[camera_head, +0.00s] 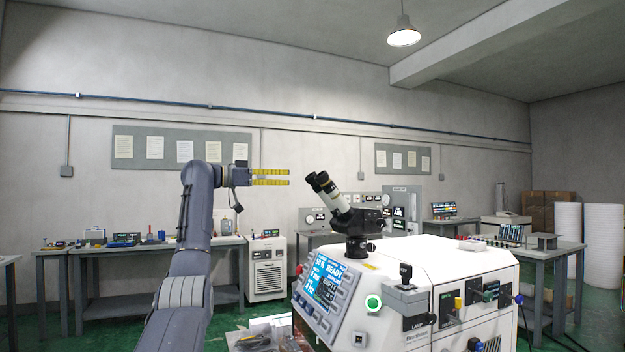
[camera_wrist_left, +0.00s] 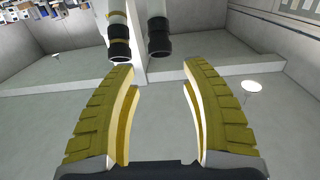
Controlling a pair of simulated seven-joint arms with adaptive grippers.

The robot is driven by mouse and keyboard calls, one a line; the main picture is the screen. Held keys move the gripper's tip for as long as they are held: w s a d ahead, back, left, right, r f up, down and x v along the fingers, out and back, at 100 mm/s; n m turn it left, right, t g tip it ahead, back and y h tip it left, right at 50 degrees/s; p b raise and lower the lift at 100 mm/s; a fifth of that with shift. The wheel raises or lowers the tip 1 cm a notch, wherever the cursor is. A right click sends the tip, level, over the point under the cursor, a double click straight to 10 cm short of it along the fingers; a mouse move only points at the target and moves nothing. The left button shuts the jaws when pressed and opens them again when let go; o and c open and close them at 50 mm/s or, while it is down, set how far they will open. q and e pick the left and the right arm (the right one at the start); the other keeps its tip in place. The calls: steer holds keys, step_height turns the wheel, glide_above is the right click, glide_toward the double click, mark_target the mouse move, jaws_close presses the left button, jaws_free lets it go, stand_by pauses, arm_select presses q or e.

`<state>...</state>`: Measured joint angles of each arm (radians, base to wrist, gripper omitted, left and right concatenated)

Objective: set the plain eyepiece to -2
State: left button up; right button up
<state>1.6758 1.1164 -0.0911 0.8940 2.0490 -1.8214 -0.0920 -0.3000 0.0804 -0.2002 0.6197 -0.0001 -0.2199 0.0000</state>
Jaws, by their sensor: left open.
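The microscope (camera_head: 354,222) stands on top of the white machine, its two eyepieces tilted up to the left. In the left wrist view, one eyepiece (camera_wrist_left: 119,38) has a yellowish band above its black end. The plain eyepiece (camera_wrist_left: 158,38), black-ended with no yellow band, is to its right. My left gripper (camera_head: 270,177) is open and empty, left of the eyepieces and apart from them. In the left wrist view its yellow fingers (camera_wrist_left: 160,68) point toward both eyepieces, with the plain one between the fingertip lines. Scale marks are too small to read. My right gripper is not visible.
The white machine (camera_head: 445,262) carries a lit screen (camera_head: 325,283), a green button (camera_head: 373,303) and a black-knobbed lever (camera_head: 405,273). A workbench (camera_head: 130,249) with tools stands behind my left arm. The air between gripper and eyepieces looks clear.

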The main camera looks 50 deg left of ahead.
mark_target(307, 177)
arm_select(q)
steer(key=x, duration=1)
steer(key=shift+w+d, duration=0.1)
steer(key=shift+w, duration=0.05)
steer(key=shift+o, duration=0.2)
steer(key=c, duration=1)
steer(key=shift+n+t+y, duration=0.3)
steer(key=shift+n+y, duration=1.4)
steer(key=shift+n, duration=0.4)
steer(key=o, duration=1)
steer(key=shift+c, duration=0.2)
